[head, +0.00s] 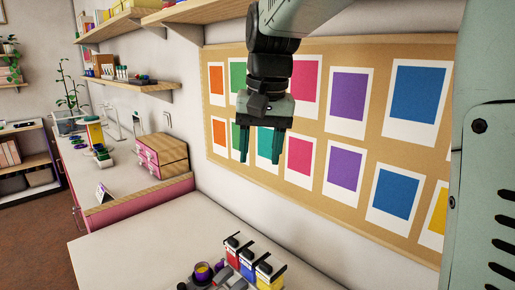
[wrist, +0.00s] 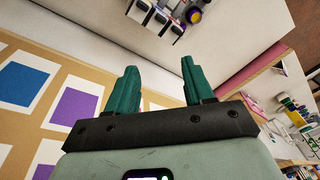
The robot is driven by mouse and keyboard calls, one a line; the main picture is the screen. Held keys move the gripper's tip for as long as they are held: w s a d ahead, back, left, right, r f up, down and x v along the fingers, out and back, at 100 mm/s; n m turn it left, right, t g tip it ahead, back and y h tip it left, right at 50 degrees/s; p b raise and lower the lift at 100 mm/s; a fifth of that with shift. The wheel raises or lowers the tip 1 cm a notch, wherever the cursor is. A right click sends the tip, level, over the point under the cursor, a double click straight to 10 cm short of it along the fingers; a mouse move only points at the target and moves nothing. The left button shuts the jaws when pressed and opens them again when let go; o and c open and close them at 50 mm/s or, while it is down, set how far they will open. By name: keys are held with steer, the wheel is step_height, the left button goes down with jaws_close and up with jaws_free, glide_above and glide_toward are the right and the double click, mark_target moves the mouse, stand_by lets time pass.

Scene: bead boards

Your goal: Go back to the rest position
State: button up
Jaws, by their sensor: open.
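My gripper (head: 276,148) hangs in the air in front of the wall board, above the white table. Its two green fingers are spread apart with nothing between them. In the wrist view my gripper (wrist: 156,80) also shows open and empty, with the white table behind it. It is well apart from the items on the table.
A tan board (head: 322,150) with coloured cards covers the wall. The white table (head: 150,235) holds several small boxes, including a yellow one (head: 268,275), and a purple-and-yellow round item (head: 203,271) at the front. A wooden drawer box (head: 162,155) stands on the left counter. Shelves hang above.

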steer(key=s+d+f+t, duration=0.1)
steer(key=s+d, duration=0.2)
steer(key=s, duration=0.4)
steer(key=s+d+f+t, duration=0.1)
steer(key=s+d, duration=0.3)
steer(key=s, duration=0.3)
steer(key=s+d+f+t+h, duration=0.1)
steer(key=s+d, duration=0.2)
steer(key=s, duration=0.4)
steer(key=shift+s+d+f+t, duration=0.2)
steer(key=shift+d+t, duration=0.1)
steer(key=shift+t, duration=0.1)
steer(key=shift+r, duration=0.1)
